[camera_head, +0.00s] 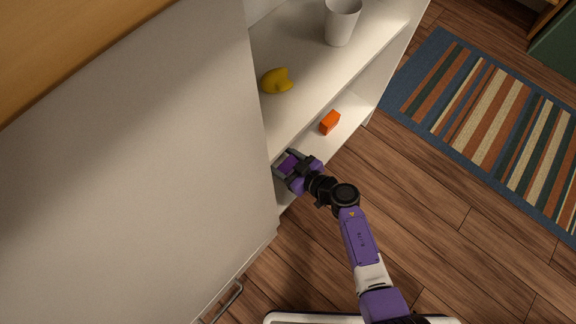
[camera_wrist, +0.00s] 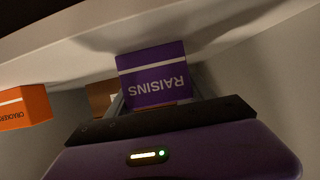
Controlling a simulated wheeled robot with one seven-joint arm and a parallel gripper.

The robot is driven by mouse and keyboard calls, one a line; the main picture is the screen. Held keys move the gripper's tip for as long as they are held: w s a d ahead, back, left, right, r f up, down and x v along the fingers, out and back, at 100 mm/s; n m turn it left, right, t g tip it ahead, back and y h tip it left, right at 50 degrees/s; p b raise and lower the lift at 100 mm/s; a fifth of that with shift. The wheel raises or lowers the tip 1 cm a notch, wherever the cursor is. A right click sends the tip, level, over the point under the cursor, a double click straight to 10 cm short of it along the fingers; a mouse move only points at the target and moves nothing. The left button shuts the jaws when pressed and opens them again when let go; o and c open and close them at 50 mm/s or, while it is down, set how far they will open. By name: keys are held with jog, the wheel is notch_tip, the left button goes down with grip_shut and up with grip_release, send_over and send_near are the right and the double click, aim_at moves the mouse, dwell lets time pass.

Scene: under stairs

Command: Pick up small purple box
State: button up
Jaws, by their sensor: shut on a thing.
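The small purple box (camera_wrist: 154,77), marked RAISINS, stands out at the middle of the wrist view, with its lettering upside down. My gripper (camera_head: 287,165) reaches into the lower shelf of the white unit in the head view. It is shut on the purple box, whose top shows between the fingers in the head view (camera_head: 288,164). In the wrist view the fingers (camera_wrist: 158,100) are partly hidden behind the box and my gripper's body. I cannot tell whether the box touches the shelf.
An orange box (camera_head: 330,122) marked CRACKERS stands on the same lower shelf; it also shows in the wrist view (camera_wrist: 25,107). A brown object (camera_wrist: 102,98) is behind the purple box. The upper shelf (camera_head: 310,60), close overhead, holds a yellow object (camera_head: 276,81) and white cup (camera_head: 341,22).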

notch_tip(320, 180, up, 18)
jog(key=p, duration=1.5)
